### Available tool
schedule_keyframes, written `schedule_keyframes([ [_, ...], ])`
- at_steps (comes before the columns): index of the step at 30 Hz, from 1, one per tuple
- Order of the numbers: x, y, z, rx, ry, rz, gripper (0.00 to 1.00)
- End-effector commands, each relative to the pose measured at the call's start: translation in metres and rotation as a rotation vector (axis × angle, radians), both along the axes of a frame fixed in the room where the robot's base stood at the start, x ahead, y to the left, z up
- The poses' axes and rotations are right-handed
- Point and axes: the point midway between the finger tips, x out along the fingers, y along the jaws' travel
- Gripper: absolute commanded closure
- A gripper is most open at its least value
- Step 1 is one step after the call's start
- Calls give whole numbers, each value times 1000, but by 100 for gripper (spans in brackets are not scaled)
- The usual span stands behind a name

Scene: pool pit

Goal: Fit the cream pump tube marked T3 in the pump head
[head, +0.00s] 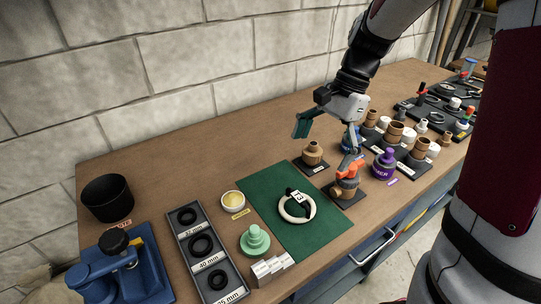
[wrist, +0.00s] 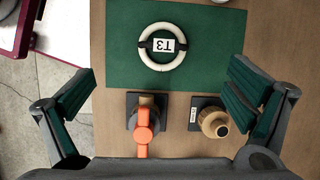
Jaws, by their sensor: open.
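The cream pump tube (head: 284,211) is a ring with a black band and a white T3 tag. It lies flat on the green mat (head: 262,187), and in the wrist view the tube (wrist: 146,57) is near the top. My gripper (head: 326,146) is open and empty above the bench, to the right of the tube. In the wrist view its fingers (wrist: 163,90) are wide apart, with the tube beyond them. No part is clearly labelled as the pump head; a blue device (head: 120,270) with a black knob stands at front left.
Near my gripper stand a brass fitting with an orange lever (head: 347,171) and a tan fitting (head: 312,154), on black plates. A green stepped piece (head: 255,241) and a tray of black rings (head: 188,235) are left of the mat. More fittings crowd the right.

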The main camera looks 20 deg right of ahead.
Motion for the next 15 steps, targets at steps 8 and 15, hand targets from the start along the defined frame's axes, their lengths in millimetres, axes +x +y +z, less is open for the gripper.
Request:
schedule_keyframes([
  [8,7,1,-26,19,42,-57,2],
  [15,0,18,-68,18,43,-56,2],
])
